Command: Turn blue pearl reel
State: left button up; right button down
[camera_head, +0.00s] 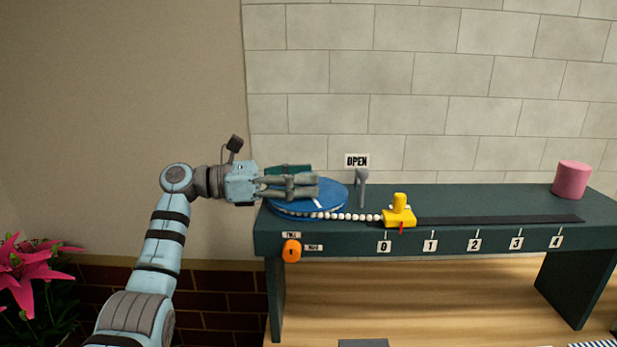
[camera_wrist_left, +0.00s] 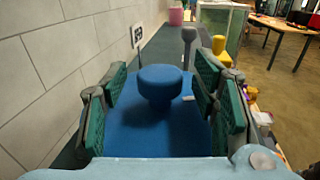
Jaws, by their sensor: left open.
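The blue pearl reel (camera_head: 334,197) lies flat at the left end of a dark green bench. In the left wrist view, a round blue knob (camera_wrist_left: 160,83) stands up from the reel (camera_wrist_left: 150,135) between the two green-padded fingers, with gaps on both sides. In the head view the gripper hides the knob. My right gripper is not in view.
A grey post (camera_head: 361,187) stands behind the reel by an OPEN sign (camera_head: 357,160). An orange knob (camera_head: 291,250) is on the bench front. A dark track (camera_head: 500,219) runs right along marks 0 to 4. A pink cylinder (camera_head: 572,180) stands at the far right.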

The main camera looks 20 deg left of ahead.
pick_arm(q)
jog(key=v, duration=1)
jog(key=shift+a, duration=0.35)
jog(key=shift+s, duration=0.1)
